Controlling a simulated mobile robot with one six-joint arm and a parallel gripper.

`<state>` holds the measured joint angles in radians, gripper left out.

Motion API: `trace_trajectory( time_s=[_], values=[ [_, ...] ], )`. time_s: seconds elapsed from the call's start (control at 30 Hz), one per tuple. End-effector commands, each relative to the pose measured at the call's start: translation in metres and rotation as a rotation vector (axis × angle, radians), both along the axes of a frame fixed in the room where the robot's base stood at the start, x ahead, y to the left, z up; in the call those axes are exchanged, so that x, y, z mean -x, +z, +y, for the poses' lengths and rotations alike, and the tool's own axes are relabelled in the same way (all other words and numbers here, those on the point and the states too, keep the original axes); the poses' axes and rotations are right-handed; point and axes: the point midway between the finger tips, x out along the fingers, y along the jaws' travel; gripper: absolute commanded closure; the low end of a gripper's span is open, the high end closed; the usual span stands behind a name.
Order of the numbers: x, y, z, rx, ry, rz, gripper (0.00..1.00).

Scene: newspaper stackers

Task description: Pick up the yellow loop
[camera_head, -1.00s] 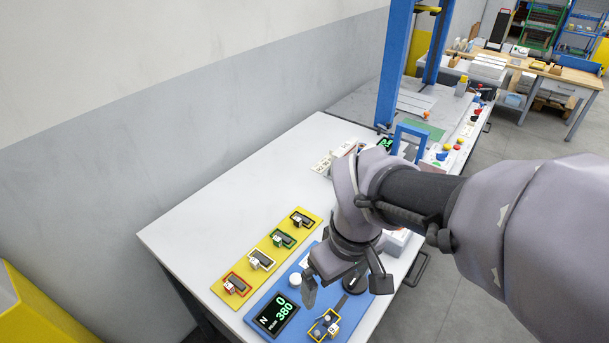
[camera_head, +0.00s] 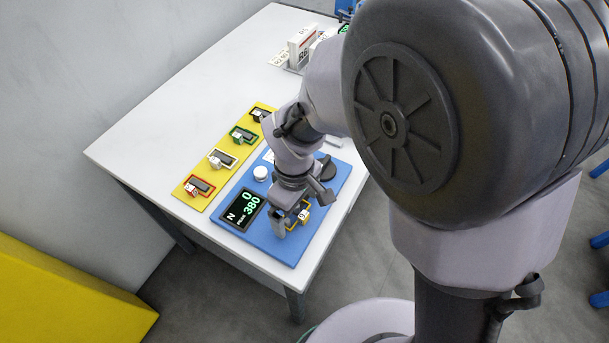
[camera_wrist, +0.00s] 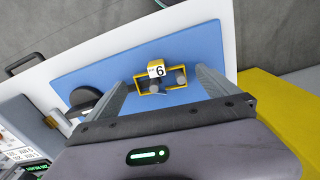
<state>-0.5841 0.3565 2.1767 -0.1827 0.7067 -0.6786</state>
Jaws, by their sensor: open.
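The yellow loop (camera_wrist: 141,84) lies on the blue board. In the head view the yellow loop (camera_head: 306,211) is partly hidden by my gripper (camera_head: 298,215). In the wrist view my gripper (camera_wrist: 160,82) is open, with one finger on each side of the loop and visible gaps between. Nothing is held. I cannot tell how far above the board the fingertips are.
White boxes (camera_head: 302,45) stand farther back.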

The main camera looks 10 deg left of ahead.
Motion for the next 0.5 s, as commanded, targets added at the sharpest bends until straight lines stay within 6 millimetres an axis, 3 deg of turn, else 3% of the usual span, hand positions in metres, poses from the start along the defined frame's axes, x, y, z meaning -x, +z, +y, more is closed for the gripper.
trace_trajectory(
  time_s=[0.03, 0.2, 0.5],
  values=[
    [0.0002, -0.0087, 0.0, 0.0, 0.0, 0.0, 0.01],
    [-0.0001, -0.0055, 0.0002, -0.001, 0.0, 0.0, 0.01],
    [0.0, -0.0053, 0.0001, -0.001, -0.001, 0.0, 0.58]
  ],
)
